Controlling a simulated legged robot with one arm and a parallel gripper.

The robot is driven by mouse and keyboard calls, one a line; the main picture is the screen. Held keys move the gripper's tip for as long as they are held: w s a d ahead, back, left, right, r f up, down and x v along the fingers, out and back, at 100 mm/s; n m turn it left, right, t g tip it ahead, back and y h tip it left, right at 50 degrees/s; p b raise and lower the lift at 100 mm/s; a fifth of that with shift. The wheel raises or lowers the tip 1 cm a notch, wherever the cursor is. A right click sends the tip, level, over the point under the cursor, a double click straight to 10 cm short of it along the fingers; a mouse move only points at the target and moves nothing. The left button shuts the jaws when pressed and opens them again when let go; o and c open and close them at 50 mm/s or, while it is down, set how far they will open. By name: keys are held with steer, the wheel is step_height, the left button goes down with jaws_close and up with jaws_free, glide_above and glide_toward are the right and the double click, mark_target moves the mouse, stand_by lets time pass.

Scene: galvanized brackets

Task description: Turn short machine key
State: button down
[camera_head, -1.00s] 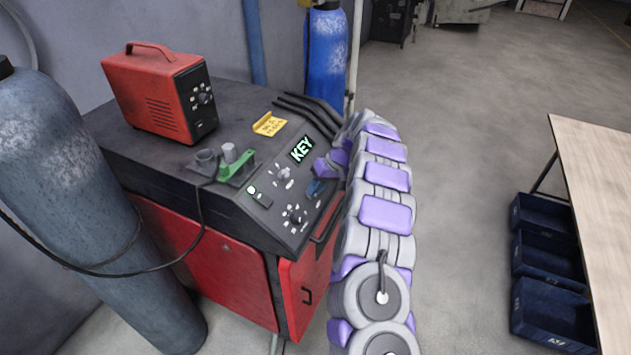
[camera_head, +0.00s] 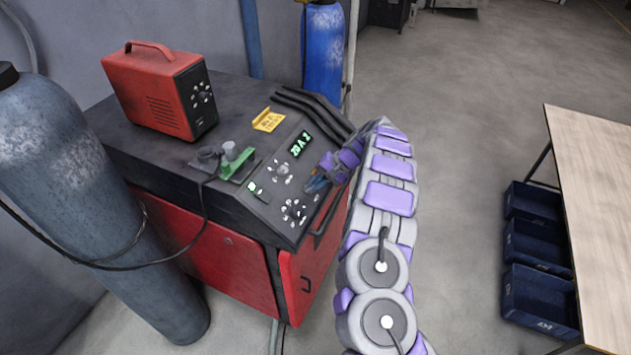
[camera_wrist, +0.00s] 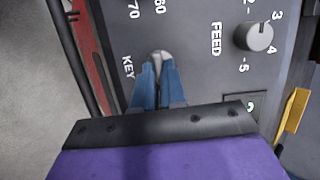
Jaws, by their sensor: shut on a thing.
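The short machine key shows in the wrist view as a small silver, rounded head (camera_wrist: 161,55) beside the printed word KEY. My gripper (camera_wrist: 160,70) has blue fingers, close together on both sides of the silver piece and shut on it. The key's lower part is hidden between the fingers. In the head view my gripper (camera_head: 316,183) reaches the right side of the sloped control panel (camera_head: 262,211) of the red and black machine. The key itself cannot be made out there.
In the head view, a red box (camera_head: 152,92), yellow tag (camera_head: 268,120) and green part (camera_head: 236,160) lie on the machine. A grey cylinder (camera_head: 60,190) stands left.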

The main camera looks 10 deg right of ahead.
steer(key=shift+w+d+r+m, duration=0.1)
steer(key=shift+m, duration=0.2)
steer(key=c, duration=1.2)
jaws_free()
steer(key=p+v, duration=0.1)
steer(key=v, duration=1.6)
steer(key=shift+d+p, duration=0.3)
steer(key=shift+d, duration=0.05)
